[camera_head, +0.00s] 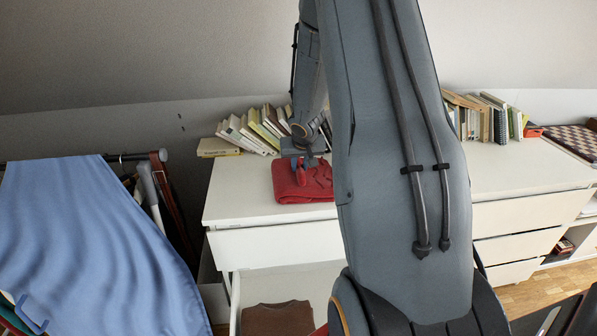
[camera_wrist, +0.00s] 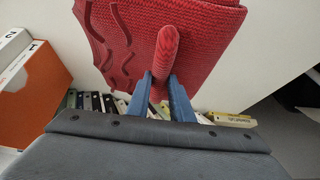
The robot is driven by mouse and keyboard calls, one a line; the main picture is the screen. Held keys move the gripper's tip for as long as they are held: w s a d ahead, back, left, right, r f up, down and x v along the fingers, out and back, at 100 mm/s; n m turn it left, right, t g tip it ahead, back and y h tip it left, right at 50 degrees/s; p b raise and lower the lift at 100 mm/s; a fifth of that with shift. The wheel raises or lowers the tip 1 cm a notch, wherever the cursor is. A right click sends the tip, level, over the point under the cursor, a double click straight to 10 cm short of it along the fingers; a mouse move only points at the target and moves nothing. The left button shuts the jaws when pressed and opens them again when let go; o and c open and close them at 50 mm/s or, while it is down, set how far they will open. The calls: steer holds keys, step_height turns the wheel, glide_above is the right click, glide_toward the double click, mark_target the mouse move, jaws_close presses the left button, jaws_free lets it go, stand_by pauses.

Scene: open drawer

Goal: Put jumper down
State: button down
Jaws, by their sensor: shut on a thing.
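The jumper is a folded red knit (camera_head: 292,186) at the top of the left white dresser (camera_head: 240,200), near its front edge. In the wrist view the jumper (camera_wrist: 205,65) fills the upper middle. My gripper (camera_head: 303,165) is above the jumper in the head view. In the wrist view its two blue fingers (camera_wrist: 160,90) are shut on a raised fold of the jumper. I cannot tell whether the jumper's underside touches the dresser top. My arm hides the jumper's right side in the head view.
Leaning books (camera_head: 255,130) stand at the back of the dresser top. An open drawer (camera_head: 310,275) below holds a folded brown garment (camera_head: 278,319). Blue cloth (camera_head: 90,240) hangs on a rack at left. The dresser top left of the jumper is clear.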

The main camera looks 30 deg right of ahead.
steer(key=shift+f, duration=0.15)
steer(key=c, duration=1.6)
jaws_free()
steer(key=shift+o, duration=0.2)
steer(key=p+v, duration=0.6)
steer(key=v, duration=0.5)
steer(key=s+a+r+n+g+y, duration=0.1)
steer(key=s+a+r+n, duration=0.1)
steer(key=s+a, duration=0.8)
steer(key=s+a+r+n+g+y, duration=0.1)
steer(key=s+a+r+n+g, duration=0.1)
steer(key=s+a, duration=0.9)
steer(key=a+r+n, duration=0.1)
steer(key=a, duration=0.3)
steer(key=shift+s+a+r+g+y, duration=0.25)
steer(key=shift+s+g+y, duration=0.05)
